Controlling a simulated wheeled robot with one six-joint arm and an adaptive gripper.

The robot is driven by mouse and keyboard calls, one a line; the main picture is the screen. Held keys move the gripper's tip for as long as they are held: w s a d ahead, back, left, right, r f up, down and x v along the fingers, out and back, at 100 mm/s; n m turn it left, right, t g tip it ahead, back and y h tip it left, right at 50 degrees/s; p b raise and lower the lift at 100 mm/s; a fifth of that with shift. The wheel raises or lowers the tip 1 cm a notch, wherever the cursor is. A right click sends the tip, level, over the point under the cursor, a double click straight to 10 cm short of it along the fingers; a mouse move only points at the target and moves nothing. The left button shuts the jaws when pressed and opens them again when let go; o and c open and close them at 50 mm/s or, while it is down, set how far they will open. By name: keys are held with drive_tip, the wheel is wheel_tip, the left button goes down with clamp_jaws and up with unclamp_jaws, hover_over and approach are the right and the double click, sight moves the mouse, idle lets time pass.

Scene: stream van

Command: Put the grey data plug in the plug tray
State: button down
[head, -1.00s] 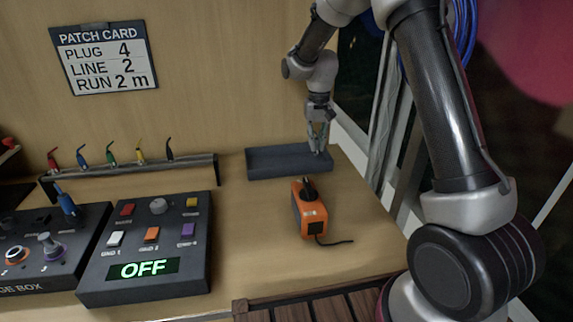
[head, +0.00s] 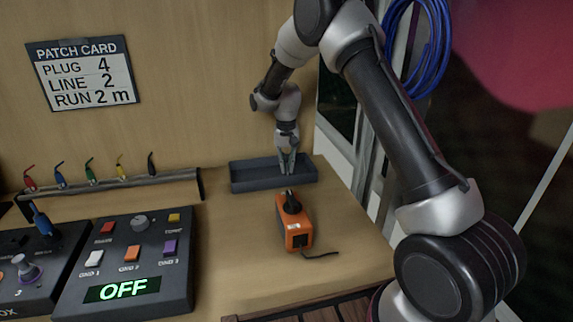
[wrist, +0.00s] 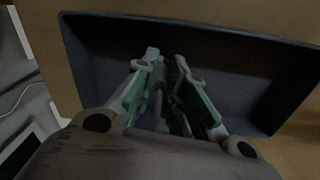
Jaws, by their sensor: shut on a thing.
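The plug tray (head: 240,182) is a shallow dark grey open box at the back of the bench, against the wooden wall. My gripper (head: 287,171) points down over the tray's right half, its fingertips at or just inside the rim. In the wrist view my gripper (wrist: 167,62) has its green-padded fingers close together over the tray's dark floor (wrist: 225,75). A dark grey piece, the grey data plug (wrist: 157,104), shows narrowly between the fingers, which are shut on it. Most of it is hidden, and I cannot tell whether it touches the floor.
An orange device (head: 295,228) with a black top and short cable stands in front of the tray. A rail (head: 120,186) with several coloured plugs is at the left. A control panel (head: 130,262) reading OFF is at the front left. Bench right of the orange device is clear.

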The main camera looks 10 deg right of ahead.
drive_tip(key=shift+f, duration=0.2)
drive_tip(key=c, duration=1.5)
unclamp_jaws()
drive_tip(key=shift+r, duration=0.1)
